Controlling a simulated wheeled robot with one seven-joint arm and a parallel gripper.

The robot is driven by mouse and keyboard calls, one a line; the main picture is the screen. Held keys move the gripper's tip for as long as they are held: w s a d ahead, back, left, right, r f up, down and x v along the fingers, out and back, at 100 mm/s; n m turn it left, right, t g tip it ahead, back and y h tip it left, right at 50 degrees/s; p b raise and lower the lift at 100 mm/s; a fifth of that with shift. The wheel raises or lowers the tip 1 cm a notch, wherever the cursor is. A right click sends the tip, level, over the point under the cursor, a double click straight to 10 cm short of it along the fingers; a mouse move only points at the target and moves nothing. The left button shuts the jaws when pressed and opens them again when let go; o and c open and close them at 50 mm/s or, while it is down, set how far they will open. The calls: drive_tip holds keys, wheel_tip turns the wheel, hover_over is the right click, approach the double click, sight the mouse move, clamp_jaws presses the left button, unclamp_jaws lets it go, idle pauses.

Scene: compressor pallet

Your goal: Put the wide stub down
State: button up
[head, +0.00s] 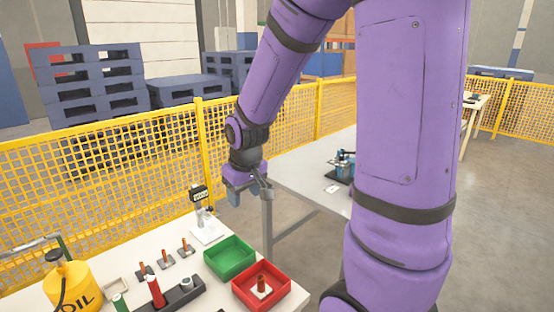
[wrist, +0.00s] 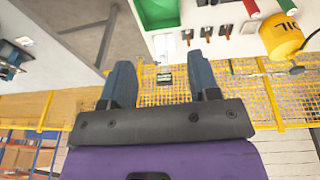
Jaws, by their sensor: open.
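My gripper (head: 250,194) hangs open and empty beyond the back right part of the near table, above its surface. In the wrist view the two fingers (wrist: 162,78) are spread wide with nothing between them. A copper-coloured stub on a pale square base (head: 262,287) stands upright in the red tray (head: 246,299); it may be the wide stub, but I cannot tell for sure. Several similar slimmer copper stubs (head: 164,259) stand in a row on small grey bases on the table, and also show in the wrist view (wrist: 206,31).
A green tray (head: 230,247) adjoins the red one. A digital gauge on a stand (head: 202,215) is behind it. A dark holder (head: 178,298) bears a red cylinder. A yellow oil can (head: 72,288) stands at left. Yellow mesh fencing (head: 150,160) runs behind; another table (head: 305,170) lies beyond.

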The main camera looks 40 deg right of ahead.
drive_tip(key=s+a+r+t, duration=0.1)
drive_tip(key=s+a+r, duration=0.2)
drive_tip(key=s+r, duration=0.5)
drive_tip(key=s+a+r+t, duration=0.1)
drive_tip(key=s+a+r, duration=0.1)
drive_tip(key=s+r, duration=0.7)
drive_tip(key=shift+s+a+t+y, duration=0.3)
drive_tip(key=shift+s+a, duration=0.1)
drive_tip(key=shift+s, duration=0.2)
